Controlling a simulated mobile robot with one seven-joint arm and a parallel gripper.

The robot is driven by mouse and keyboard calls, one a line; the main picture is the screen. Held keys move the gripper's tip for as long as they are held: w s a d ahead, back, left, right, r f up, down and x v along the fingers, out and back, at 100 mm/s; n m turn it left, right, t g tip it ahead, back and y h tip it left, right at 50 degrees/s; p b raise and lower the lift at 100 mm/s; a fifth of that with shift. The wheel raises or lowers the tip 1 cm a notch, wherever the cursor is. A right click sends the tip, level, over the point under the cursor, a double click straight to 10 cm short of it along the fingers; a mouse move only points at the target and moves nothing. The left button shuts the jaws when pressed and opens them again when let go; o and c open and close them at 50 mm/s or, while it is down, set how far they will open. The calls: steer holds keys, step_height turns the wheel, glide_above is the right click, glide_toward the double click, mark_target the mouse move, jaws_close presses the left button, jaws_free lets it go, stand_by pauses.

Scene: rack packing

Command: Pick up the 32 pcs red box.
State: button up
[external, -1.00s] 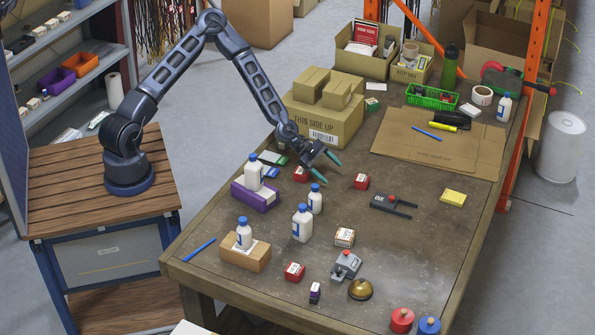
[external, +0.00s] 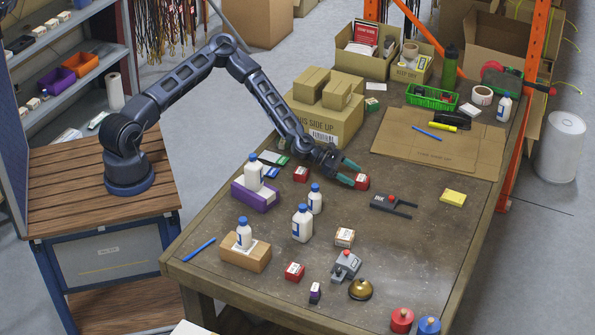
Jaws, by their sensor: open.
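Several small red boxes with white labels lie on the workbench; their print is too small to read, so I cannot tell which is the 32 pcs one. One red box (external: 362,182) is right at my gripper's fingertips, near the middle of the bench. My gripper (external: 352,174) is open, its teal fingers low and pointing right towards that box. I cannot tell whether they touch it or straddle it. Another red box (external: 301,174) lies left of my gripper. A third red box (external: 294,271) lies near the front, and a red-and-white box (external: 344,237) lies behind it.
A large carton (external: 325,119) stands behind the arm. A black device with a red button (external: 391,202) lies to the right.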

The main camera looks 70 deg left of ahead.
mark_target(368, 184)
steer(key=shift+d+x, duration=0.25)
steer(key=shift+x, duration=1.95)
steer(key=shift+w+d+f, duration=0.2)
steer(key=shift+w+d, duration=0.15)
steer(key=c, duration=1.1)
